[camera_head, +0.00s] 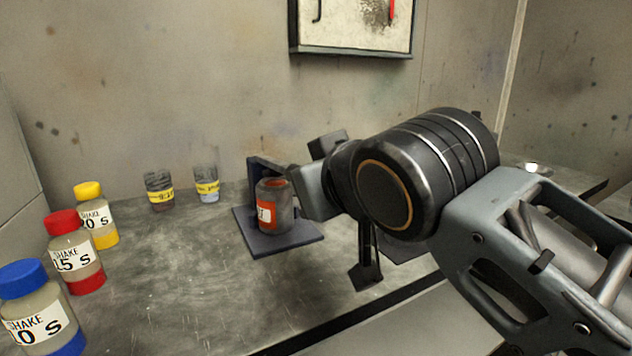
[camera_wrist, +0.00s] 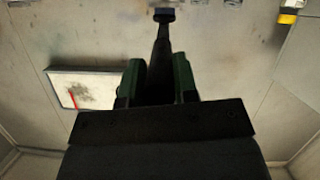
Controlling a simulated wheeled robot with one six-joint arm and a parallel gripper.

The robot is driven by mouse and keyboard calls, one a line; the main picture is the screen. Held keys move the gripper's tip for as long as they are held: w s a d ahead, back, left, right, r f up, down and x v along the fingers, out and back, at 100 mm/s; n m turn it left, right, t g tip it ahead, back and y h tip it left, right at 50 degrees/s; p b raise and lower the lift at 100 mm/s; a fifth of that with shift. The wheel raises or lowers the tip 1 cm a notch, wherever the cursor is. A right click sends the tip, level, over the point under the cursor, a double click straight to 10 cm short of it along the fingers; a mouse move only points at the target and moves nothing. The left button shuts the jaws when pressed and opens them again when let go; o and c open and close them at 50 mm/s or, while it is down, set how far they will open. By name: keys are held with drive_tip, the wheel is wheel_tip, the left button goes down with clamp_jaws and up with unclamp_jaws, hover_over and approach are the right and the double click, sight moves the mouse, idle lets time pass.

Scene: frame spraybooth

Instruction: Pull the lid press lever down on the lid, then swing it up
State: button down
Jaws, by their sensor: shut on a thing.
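The lid press stands on the bench with a flat dark base (camera_head: 302,238) and a dark upright at its back left. A grey can (camera_head: 284,214) with an orange-red label stands upright on the base; its top looks orange, and I cannot make out the lid. The lever (camera_head: 266,164) runs from the upright over the can towards my gripper (camera_head: 296,180). In the wrist view, my gripper (camera_wrist: 158,82) has its green-padded fingers on both sides of the dark lever (camera_wrist: 161,45), shut on it. My gripper and wrist hide the lever's near end in the head view.
Bottles with blue (camera_head: 22,278), red (camera_head: 62,222) and yellow (camera_head: 88,190) caps line the bench's left side. Two cups, one dark (camera_head: 159,188) and one clear (camera_head: 206,184), stand at the back. A dark stand (camera_head: 367,268) is below my wrist. A framed board (camera_head: 350,52) hangs behind.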

drive_tip(key=c, duration=0.9)
unclamp_jaws()
drive_tip(key=r, duration=0.1)
drive_tip(key=r+p, duration=0.2)
drive_tip(key=r, duration=0.1)
drive_tip(key=shift+s+r, duration=0.1)
drive_tip(key=shift+s, duration=0.15)
drive_tip(key=shift+w+r+p+v, duration=0.2)
drive_tip(key=shift+r+p+v, duration=0.4)
drive_tip(key=shift+v, duration=2.05)
drive_tip(key=shift+w+r+p+v, duration=0.2)
drive_tip(key=shift+r+p+v, duration=0.4)
drive_tip(key=shift+v, duration=2.05)
drive_tip(key=shift+w+r+p+v, duration=0.25)
drive_tip(key=shift+p+v, duration=0.55)
drive_tip(key=shift+v, duration=1.8)
